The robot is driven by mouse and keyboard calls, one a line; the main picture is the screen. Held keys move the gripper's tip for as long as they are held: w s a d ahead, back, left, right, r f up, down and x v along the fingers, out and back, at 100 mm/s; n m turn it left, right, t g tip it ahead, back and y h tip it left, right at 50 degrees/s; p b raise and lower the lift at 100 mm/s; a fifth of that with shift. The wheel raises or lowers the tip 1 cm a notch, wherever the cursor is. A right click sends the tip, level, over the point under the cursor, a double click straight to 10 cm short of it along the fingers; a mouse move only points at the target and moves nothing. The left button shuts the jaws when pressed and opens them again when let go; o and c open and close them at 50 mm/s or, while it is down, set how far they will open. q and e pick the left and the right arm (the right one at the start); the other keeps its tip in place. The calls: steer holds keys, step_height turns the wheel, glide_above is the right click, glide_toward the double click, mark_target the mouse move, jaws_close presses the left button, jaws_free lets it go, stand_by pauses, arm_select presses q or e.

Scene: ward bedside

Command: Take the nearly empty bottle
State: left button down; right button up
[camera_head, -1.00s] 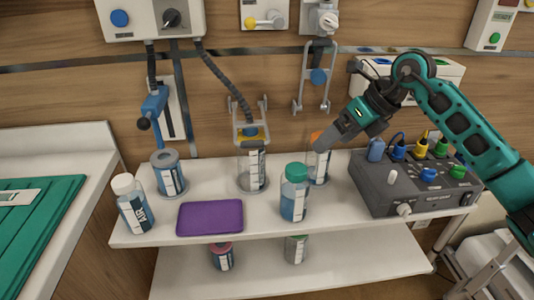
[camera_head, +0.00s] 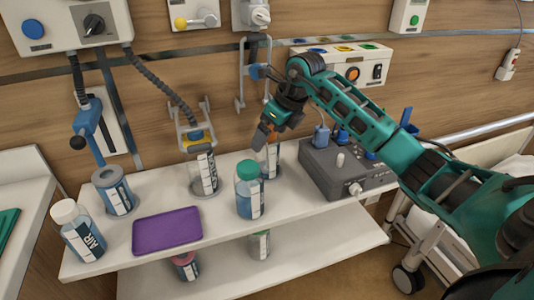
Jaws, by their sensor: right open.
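My right gripper (camera_head: 264,135) points down over the orange-capped bottle (camera_head: 270,166), at the back of the upper shelf. The gripper covers much of its cap; whether they touch is unclear. This bottle looks mostly clear, but its liquid level is hard to see. A green-capped bottle (camera_head: 250,203) with blue liquid stands in front of it. A white-capped bottle (camera_head: 83,240) with blue liquid is at the left front. A grey-topped blue container (camera_head: 114,196) stands behind it. A clear canister (camera_head: 203,175) stands below a hose fitting. My left gripper is out of view.
A purple tray (camera_head: 167,231) lies on the upper shelf (camera_head: 218,222). A grey control box (camera_head: 330,172) with knobs stands right of the orange-capped bottle. Red-capped (camera_head: 186,268) and green-capped (camera_head: 260,247) containers stand on the lower shelf. The wall with its fittings is close behind.

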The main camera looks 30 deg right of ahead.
steer(key=x, duration=0.3)
steer(key=shift+w+f, duration=0.1)
steer(key=shift+f, duration=0.25)
steer(key=c, duration=1.1)
steer(key=shift+r, duration=0.1)
